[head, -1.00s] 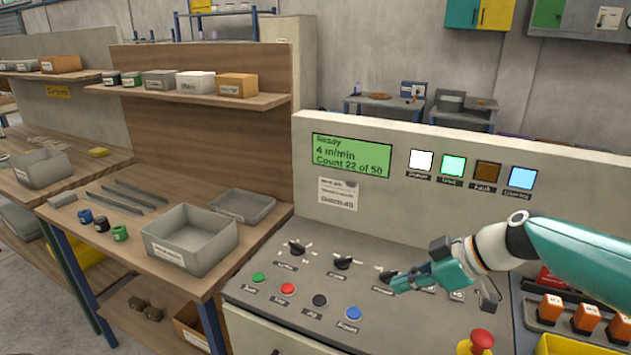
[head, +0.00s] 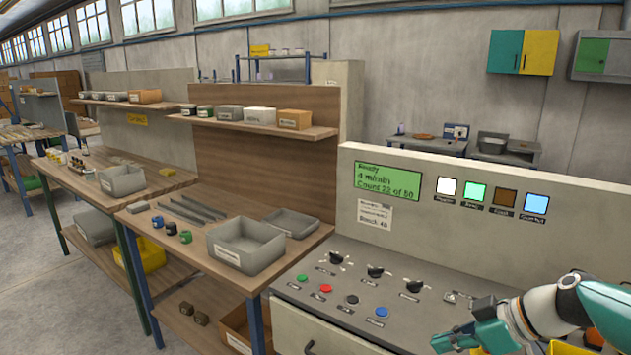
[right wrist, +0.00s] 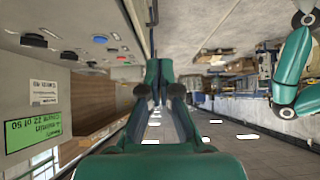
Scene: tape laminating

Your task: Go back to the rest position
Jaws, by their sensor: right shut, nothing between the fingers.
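My right gripper (head: 456,342) is at the lower right of the head view, in front of the front edge of the machine's control panel (head: 330,300). It is shut and empty, and apart from the knobs and buttons. In the right wrist view its fingers (right wrist: 160,85) are together, with open floor beyond them. The panel carries black knobs (head: 375,272) and coloured buttons, among them a blue button (head: 381,311). The display (head: 387,182) reads Ready, 4 m/min, Count 22 of 50. My left gripper is not in the head view.
A wooden bench (head: 180,255) with a grey bin (head: 245,248), flat metal bars and small coloured rolls stands left of the machine. A shelf (head: 260,127) with boxes hangs above it. Open floor (head: 60,320) lies at the lower left.

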